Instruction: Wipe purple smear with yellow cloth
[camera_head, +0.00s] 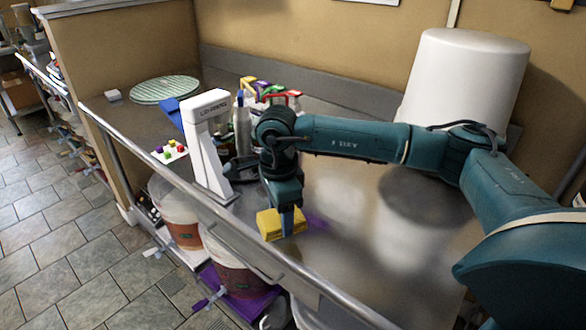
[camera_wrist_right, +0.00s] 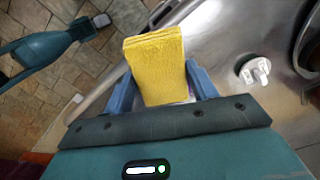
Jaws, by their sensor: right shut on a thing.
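The yellow cloth (camera_head: 283,224) is a folded pad, held at the front part of the steel counter, near its rail. My right gripper (camera_head: 287,212) reaches down from above and is shut on it. In the right wrist view the cloth (camera_wrist_right: 155,62) sits between the blue fingers of the gripper (camera_wrist_right: 162,90). The purple smear (camera_head: 316,222) shows on the counter just right of the cloth; any part under the cloth is hidden. I cannot tell whether the cloth presses on the surface.
A tall white device (camera_head: 208,145) stands left of my right gripper. Bottles (camera_head: 242,118) and coloured items stand behind it. A large white bucket (camera_head: 465,85) stands at the back right. A metal rail (camera_head: 180,185) runs along the front edge. The counter right of the smear is clear.

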